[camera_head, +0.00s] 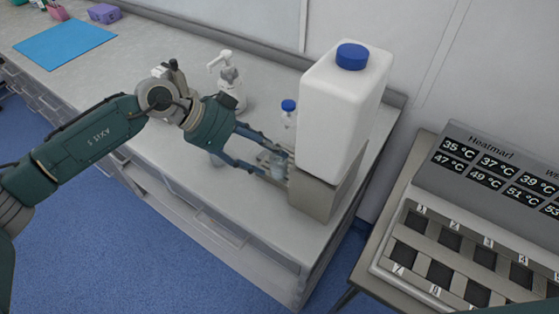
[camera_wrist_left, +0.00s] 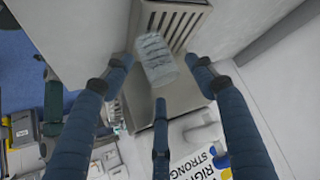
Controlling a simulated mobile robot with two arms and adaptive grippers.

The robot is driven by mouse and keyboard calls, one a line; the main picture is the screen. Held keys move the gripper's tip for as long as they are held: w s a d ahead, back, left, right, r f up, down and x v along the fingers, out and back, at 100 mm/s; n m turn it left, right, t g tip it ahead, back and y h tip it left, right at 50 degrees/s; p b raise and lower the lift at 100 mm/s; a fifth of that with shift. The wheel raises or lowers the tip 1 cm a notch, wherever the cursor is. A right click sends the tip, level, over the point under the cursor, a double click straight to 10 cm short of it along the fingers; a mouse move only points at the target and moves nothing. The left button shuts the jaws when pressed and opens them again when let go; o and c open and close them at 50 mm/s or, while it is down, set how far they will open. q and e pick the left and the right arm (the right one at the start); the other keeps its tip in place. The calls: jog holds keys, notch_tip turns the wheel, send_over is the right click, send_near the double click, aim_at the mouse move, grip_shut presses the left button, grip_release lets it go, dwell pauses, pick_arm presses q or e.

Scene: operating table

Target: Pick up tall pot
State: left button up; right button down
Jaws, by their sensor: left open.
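A small clear pot, which looks like the tall pot (camera_head: 278,170), is at the end of my left gripper, close to the front of a grey-beige stand (camera_head: 312,198). In the left wrist view the pot (camera_wrist_left: 155,62) is a translucent cylinder with dark markings. It lies between the spread fingers of my left gripper (camera_head: 274,157), which also shows in the left wrist view (camera_wrist_left: 160,80). The gripper is open around the pot, and gaps show beside it. The fingers partly hide the pot in the head view. My right gripper is not in view.
A large white canister (camera_head: 340,110) with a blue cap stands on the stand. A small blue-capped bottle (camera_head: 288,115) and a pump bottle (camera_head: 229,85) are behind my left gripper. A heater block (camera_head: 480,220) is at right. The counter's front (camera_head: 265,235) is clear.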

pick_arm(q)
jog(key=shift+w+d+f, duration=0.1)
jog(key=shift+d+f, duration=0.3)
jog(key=shift+d, duration=0.1)
jog(key=shift+w+d+f, duration=0.1)
jog(key=shift+d+f, duration=0.15)
jog(key=shift+f, duration=0.2)
jog(key=c, duration=1.1)
jog(key=shift+c, duration=0.5)
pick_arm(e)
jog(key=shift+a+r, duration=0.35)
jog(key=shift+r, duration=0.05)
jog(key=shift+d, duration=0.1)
